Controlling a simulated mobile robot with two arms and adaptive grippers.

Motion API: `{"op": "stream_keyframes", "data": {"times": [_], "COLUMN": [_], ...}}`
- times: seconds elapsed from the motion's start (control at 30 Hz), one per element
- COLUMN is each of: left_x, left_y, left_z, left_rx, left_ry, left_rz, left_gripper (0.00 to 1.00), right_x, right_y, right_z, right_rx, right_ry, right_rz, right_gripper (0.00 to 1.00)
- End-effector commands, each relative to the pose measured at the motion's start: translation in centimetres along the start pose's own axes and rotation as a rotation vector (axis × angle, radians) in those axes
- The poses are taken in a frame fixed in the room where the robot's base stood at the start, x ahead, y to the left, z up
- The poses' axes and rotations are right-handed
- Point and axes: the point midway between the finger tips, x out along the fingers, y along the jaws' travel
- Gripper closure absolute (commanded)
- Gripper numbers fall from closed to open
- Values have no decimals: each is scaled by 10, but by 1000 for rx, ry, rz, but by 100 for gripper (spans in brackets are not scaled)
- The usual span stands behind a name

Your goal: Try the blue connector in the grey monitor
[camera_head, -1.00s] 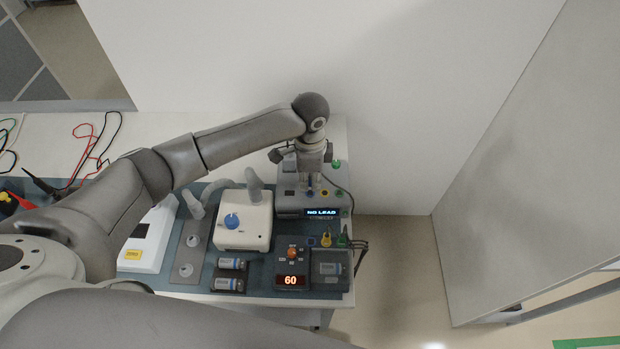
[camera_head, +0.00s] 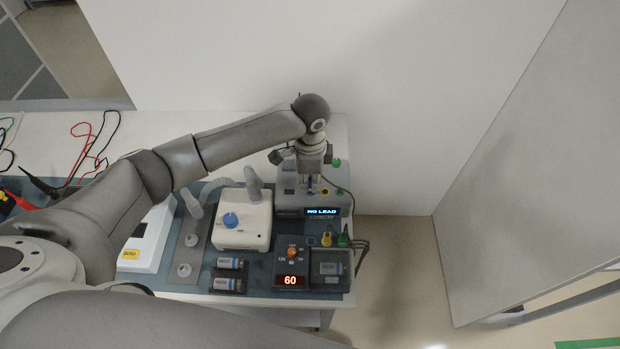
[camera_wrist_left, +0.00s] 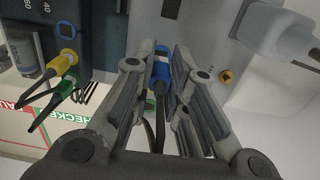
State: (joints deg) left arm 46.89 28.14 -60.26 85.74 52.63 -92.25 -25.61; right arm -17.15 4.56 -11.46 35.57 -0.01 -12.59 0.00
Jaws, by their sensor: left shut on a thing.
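The grey monitor (camera_head: 288,197) stands at the back right of the bench, and its display (camera_head: 322,212) reads NO LEAD. My left gripper (camera_head: 311,189) points down over the monitor's top. In the left wrist view, it is shut on the blue connector (camera_wrist_left: 161,70), with a dark cable trailing from it. The connector's tip is close to the monitor's face; I cannot tell whether it is seated in a socket. My right gripper is not in view.
A yellow connector (camera_head: 326,239) and a green connector (camera_head: 344,240) stand in front of the monitor, near a dark box (camera_head: 291,282) reading 60. A white unit with a blue knob (camera_head: 231,220) is to the left. Another green connector (camera_head: 337,163) sits behind the monitor's right side.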

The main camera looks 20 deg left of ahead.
Motion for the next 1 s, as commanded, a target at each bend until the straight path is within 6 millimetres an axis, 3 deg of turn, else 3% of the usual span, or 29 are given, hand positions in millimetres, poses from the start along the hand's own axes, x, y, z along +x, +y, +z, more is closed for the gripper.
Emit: {"op": "stream_keyframes", "data": {"times": [1.0], "left_x": [15], "left_y": [0], "left_z": [0], "left_rx": [0], "left_ry": [0], "left_rz": [0], "left_gripper": [98], "right_x": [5], "right_y": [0], "right_z": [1], "right_rx": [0], "right_ry": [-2], "right_rz": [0], "right_gripper": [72]}}
